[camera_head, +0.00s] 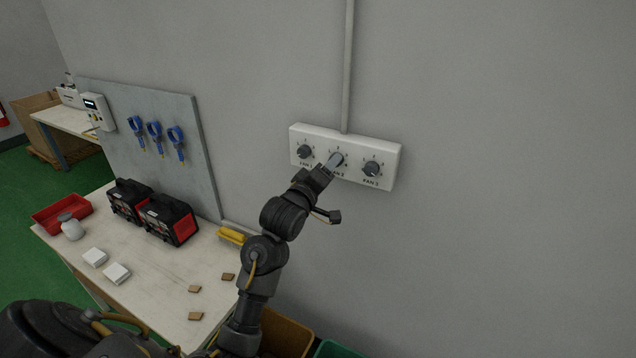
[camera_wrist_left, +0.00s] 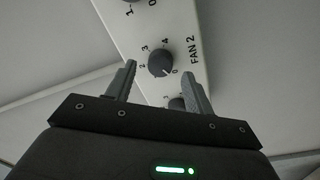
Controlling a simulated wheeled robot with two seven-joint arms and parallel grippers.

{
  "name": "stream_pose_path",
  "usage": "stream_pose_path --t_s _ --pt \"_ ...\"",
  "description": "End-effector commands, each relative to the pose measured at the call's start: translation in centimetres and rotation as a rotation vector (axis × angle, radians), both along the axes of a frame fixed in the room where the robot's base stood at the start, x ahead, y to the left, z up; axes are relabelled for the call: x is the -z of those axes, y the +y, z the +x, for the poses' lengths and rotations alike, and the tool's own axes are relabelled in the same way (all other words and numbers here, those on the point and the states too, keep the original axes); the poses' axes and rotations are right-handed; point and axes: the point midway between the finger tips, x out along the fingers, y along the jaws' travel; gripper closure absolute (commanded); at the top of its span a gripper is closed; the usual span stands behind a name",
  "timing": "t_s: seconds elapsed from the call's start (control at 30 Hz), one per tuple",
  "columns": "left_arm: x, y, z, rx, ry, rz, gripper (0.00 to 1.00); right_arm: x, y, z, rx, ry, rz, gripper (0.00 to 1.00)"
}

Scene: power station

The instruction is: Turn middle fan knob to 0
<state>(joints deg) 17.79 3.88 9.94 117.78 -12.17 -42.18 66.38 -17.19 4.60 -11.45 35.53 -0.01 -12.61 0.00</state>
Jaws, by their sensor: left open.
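A white panel (camera_head: 350,178) on the wall carries three dark round knobs in a row. The middle fan knob (camera_wrist_left: 160,63), beside the label FAN 2, shows in the left wrist view with numbers around it. A light mark on its lower right edge points close to the 0. My left gripper (camera_head: 335,162) is at the middle of the panel and mostly covers this knob in the head view. In the left wrist view its fingers (camera_wrist_left: 160,70) are open, one on each side of the knob; I cannot tell whether they touch it. My right gripper is out of view.
The left knob (camera_head: 304,151) and right knob (camera_head: 372,168) sit close on either side. A grey conduit (camera_head: 347,70) runs up from the panel. A workbench (camera_head: 165,270) with black-and-red units (camera_head: 170,219) stands below left. The wall to the right is bare.

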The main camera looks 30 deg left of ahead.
Motion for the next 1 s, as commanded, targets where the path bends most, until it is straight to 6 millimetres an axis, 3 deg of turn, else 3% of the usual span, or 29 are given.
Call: stream_pose_path --t_s 0.2,0.4,0.6,1.0 --pt "0.7 -0.1 -4.6 -0.002 0.000 0.003 0.47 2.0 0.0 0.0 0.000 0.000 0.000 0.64" --pt "0.7 -0.2 -7.6 -0.001 0.001 0.002 0.47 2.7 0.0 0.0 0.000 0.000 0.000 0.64" --pt "0.6 -0.3 -8.8 0.000 0.001 -0.001 0.47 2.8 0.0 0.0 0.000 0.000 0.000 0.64" --pt "0.6 -0.3 -8.8 0.000 0.001 -0.001 0.47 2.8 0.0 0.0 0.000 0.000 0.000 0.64"
